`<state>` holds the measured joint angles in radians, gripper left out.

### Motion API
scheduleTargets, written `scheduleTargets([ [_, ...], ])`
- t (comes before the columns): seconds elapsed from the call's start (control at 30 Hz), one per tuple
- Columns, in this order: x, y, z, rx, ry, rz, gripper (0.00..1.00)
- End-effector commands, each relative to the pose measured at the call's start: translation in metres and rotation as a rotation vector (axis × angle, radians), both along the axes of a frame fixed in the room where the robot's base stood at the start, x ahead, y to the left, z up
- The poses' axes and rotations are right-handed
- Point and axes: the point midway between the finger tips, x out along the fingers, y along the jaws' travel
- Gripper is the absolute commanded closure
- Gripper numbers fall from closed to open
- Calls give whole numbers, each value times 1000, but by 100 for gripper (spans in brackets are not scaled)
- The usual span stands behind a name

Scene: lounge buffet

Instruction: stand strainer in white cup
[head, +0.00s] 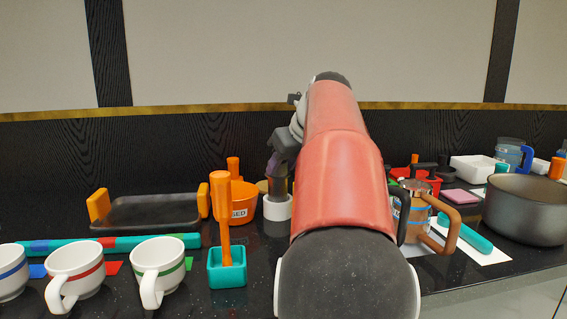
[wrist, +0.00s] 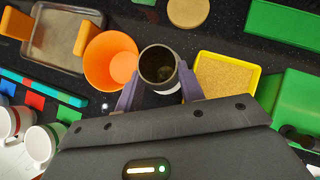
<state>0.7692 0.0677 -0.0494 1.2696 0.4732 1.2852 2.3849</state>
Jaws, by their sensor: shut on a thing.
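My gripper (head: 282,160) is shut on a dark grey, round, hollow strainer (wrist: 158,64), held upright between the two fingers in the wrist view. In the head view the strainer (head: 278,188) shows below the gripper, lined up over a short white cup (head: 277,209). The strainer's lower end meets the cup's rim in that view; I cannot tell whether it rests inside or hangs just above. In the wrist view the strainer and gripper hide most of the cup.
An orange bowl (head: 242,203) stands close left of the cup, and a yellow tray (wrist: 228,75) is close by. A dark tray with orange handles (head: 150,213), striped white mugs (head: 158,264) and a teal holder (head: 227,268) are further left. A grey pot (head: 525,211) is at right.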

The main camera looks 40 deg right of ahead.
Motion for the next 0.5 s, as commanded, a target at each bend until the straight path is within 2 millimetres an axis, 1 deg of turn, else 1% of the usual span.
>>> scheduleTargets([
  [0.5,0,0,-11,0,0,0,100],
])
